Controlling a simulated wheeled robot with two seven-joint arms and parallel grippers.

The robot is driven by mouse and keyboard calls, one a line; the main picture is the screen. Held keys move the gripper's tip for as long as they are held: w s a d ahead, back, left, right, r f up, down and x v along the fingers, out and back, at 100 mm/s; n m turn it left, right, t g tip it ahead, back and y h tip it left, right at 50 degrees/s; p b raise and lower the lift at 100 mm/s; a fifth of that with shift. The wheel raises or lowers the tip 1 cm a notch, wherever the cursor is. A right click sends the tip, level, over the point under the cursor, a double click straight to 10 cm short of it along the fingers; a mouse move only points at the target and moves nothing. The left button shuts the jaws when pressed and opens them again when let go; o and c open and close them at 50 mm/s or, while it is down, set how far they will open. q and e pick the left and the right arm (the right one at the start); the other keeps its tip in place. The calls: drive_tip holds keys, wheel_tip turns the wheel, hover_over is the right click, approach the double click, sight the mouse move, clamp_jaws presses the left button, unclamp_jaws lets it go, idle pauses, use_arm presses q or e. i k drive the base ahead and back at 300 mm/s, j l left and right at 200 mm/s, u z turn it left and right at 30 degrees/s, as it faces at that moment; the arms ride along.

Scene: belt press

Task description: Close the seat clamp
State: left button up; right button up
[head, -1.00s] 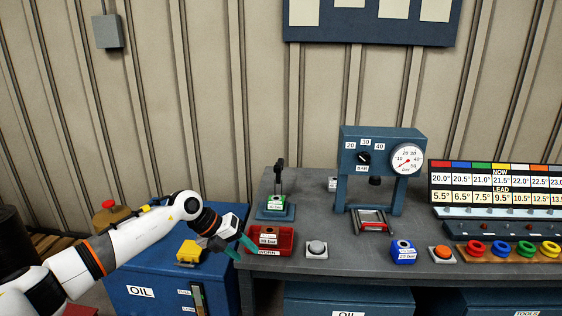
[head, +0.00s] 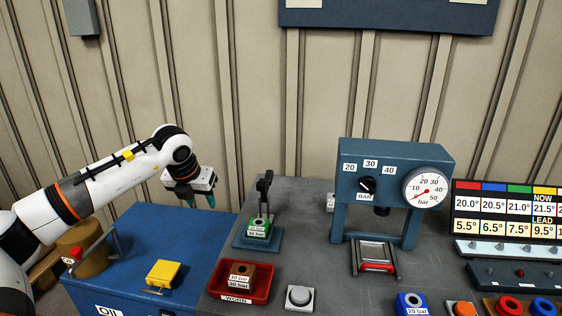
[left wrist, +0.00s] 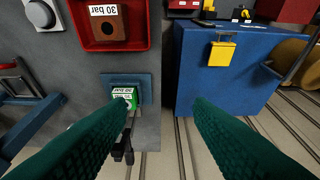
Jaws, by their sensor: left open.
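The seat clamp (head: 264,190) is a black lever standing upright behind a green block (head: 258,229) labelled 30 bar. The block sits on a blue base plate (head: 243,240) at the left of the grey bench. In the left wrist view, the black clamp lever (left wrist: 124,147) shows at the lower middle, partly hidden by a finger. The green block (left wrist: 130,97) is just beyond that finger's tip. My left gripper (head: 200,203) is open and empty, left of the clamp and apart from it. Its teal fingers (left wrist: 164,103) are spread wide. My right gripper is not in view.
A red tray (head: 213,287) marked WORN holds a brown block in front of the clamp. A grey button (head: 299,297) is beside it. The blue press (head: 400,155) with a gauge stands to the right. A blue oil cabinet (head: 130,220) stands left.

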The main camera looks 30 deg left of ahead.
sight(262, 186)
drive_tip(key=i, duration=1.1)
